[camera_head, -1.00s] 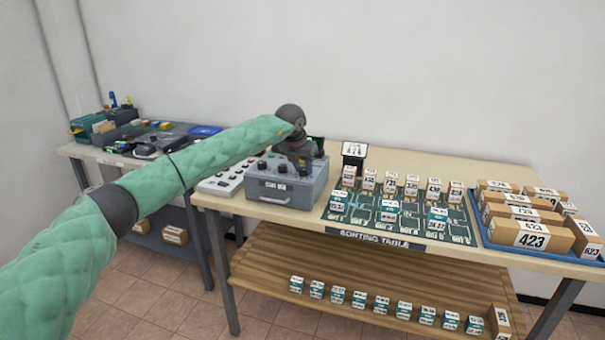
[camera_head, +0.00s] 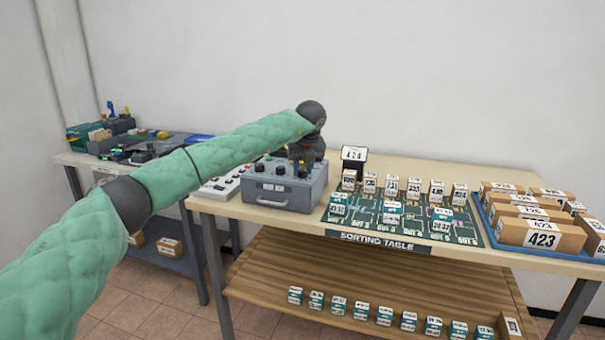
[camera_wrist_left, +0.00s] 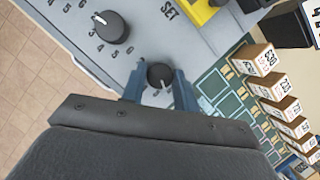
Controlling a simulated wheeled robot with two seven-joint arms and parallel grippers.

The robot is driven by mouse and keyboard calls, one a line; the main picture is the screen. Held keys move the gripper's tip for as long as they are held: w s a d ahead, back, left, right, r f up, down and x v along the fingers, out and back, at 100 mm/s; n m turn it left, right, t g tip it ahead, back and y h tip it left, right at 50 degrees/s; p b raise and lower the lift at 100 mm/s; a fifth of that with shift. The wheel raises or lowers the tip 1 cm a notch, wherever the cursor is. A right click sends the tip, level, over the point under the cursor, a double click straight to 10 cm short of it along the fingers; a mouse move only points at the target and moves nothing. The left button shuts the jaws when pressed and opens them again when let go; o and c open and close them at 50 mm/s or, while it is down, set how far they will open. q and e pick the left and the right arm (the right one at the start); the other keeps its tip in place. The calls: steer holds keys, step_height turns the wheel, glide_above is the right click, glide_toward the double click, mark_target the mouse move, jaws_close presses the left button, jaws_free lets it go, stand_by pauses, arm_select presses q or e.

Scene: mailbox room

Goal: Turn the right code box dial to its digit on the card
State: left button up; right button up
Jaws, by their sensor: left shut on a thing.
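The grey code box (camera_head: 285,196) stands on the sorting table, with black dials on its top. In the left wrist view the right dial (camera_wrist_left: 160,74) is between the blue fingers of my left gripper (camera_wrist_left: 159,88), which is shut on it. Another dial (camera_wrist_left: 112,27), with a white pointer and printed digits around it, is clear of the fingers. In the head view my left gripper (camera_head: 302,166) is over the box's right end, its tips hard to see. The card (camera_head: 354,153) stands upright behind the box to the right; its digits are too small to read surely. My right gripper is not in view.
A yellow part (camera_wrist_left: 203,12) is on the box near the SET label. A pale keyed panel (camera_head: 222,185) lies left of the box. To its right are a green sorting board (camera_head: 385,232) with small boxes and a blue tray (camera_head: 487,232) of parcels.

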arm_select(q)
steer(key=shift+n+y+b, duration=0.5)
steer(key=shift+n+b, duration=0.15)
steer(key=shift+n, duration=0.55)
steer(key=shift+d, duration=0.1)
steer(key=o, duration=1)
steer(key=shift+g, duration=0.3)
steer(key=shift+c, duration=0.2)
steer(key=v, duration=0.7)
steer(key=shift+r+b, duration=0.3)
steer(key=shift+s+d, duration=0.1)
